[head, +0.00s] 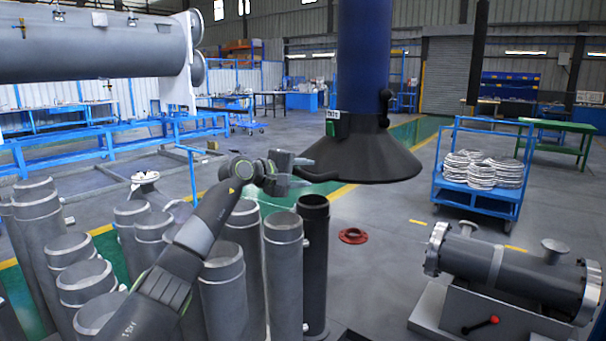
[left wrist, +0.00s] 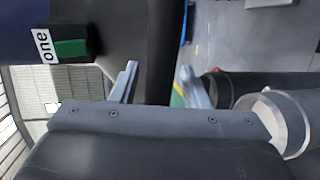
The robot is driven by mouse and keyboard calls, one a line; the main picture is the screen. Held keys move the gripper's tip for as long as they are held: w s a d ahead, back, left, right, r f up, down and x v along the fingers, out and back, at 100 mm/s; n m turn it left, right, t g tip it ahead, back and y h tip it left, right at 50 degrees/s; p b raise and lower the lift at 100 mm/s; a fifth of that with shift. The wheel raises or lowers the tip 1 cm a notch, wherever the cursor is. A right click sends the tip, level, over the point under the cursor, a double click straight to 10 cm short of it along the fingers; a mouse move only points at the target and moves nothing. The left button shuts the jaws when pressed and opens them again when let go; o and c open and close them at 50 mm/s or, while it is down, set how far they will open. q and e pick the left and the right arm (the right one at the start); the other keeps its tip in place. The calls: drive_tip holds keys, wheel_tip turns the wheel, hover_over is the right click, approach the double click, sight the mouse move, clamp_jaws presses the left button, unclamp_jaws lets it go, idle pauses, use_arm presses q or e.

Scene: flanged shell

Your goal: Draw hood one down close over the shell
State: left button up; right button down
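Hood one (head: 362,155) is a dark cone under a thick blue duct, with a green box and a label on its side. The left wrist view shows the label reading "one" (left wrist: 43,45). A dark bar handle (head: 322,156) sticks out from the hood's left side. My left gripper (head: 303,170) is at this handle's end, with its fingers apart. In the left wrist view a dark bar (left wrist: 165,50) runs between the fingertips, with a gap at one finger. The shell (head: 515,275) is a grey flanged cylinder lying on a stand at lower right, well below the hood. My right gripper is not in view.
Several upright grey pipes (head: 283,260) stand under and beside my left arm. A red ring (head: 352,236) lies on the floor. A blue cart (head: 478,190) with coiled hoses stands behind the shell. Open floor lies between the pipes and the shell.

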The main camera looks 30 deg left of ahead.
use_arm(q)
drive_tip(key=shift+r, duration=0.35)
wheel_tip(320, 180, up, 10)
drive_tip(key=b, duration=0.1)
drive_tip(key=shift+f, duration=0.2)
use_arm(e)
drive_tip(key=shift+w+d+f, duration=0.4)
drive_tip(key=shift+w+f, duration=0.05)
use_arm(q)
drive_tip(key=shift+s+a+b, duration=0.2)
drive_tip(key=shift+s+b, duration=0.15)
drive_tip(key=shift+s, duration=0.1)
drive_tip(key=b+v, duration=0.7)
drive_tip(key=v, duration=1.2)
drive_tip(key=shift+d, duration=0.15)
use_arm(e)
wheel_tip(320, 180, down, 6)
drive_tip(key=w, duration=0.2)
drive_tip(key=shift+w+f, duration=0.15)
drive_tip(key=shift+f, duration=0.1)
use_arm(q)
drive_tip(key=shift+r, duration=0.15)
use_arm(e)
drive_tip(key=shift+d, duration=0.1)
